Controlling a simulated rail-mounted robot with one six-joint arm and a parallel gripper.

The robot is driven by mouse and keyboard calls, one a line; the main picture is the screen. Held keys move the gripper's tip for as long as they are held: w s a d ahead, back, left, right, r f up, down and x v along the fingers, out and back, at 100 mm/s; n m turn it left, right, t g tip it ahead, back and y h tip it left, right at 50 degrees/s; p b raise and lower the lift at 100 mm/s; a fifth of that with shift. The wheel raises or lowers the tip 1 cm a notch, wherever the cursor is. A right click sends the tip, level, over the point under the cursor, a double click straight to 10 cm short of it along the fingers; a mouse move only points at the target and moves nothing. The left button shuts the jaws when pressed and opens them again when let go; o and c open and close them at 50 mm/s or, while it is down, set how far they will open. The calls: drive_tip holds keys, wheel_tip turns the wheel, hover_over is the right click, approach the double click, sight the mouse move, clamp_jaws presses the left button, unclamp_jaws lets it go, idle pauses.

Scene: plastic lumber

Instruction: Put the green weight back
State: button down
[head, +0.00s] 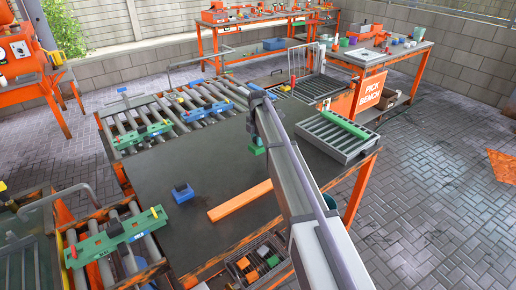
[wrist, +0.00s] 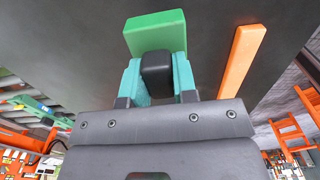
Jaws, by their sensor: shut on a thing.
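The green weight (wrist: 156,34) is a flat green block with a black knob (wrist: 156,72). My gripper (wrist: 157,78) has its two teal fingers shut on the knob, one on each side, in the wrist view. In the head view a bit of the green weight (head: 257,150) shows beside my grey arm, over the back part of the dark bench top (head: 160,175). My arm hides most of the gripper there. I cannot tell how far the weight is above the bench top.
A blue weight (head: 183,193) with a black knob stands on the bench, left of an orange bar (head: 240,200). A grey slotted tray (head: 332,150) with a green bar (head: 344,124) is at the right. Roller conveyors (head: 185,112) run behind. A bin of coloured blocks (head: 257,265) is in front.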

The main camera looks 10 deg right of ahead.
sight(258, 151)
wheel_tip(258, 151, down, 7)
drive_tip(key=b, duration=0.5)
drive_tip(key=shift+r, duration=0.25)
drive_tip(key=shift+f, duration=0.15)
drive_tip(key=c, duration=0.9)
unclamp_jaws()
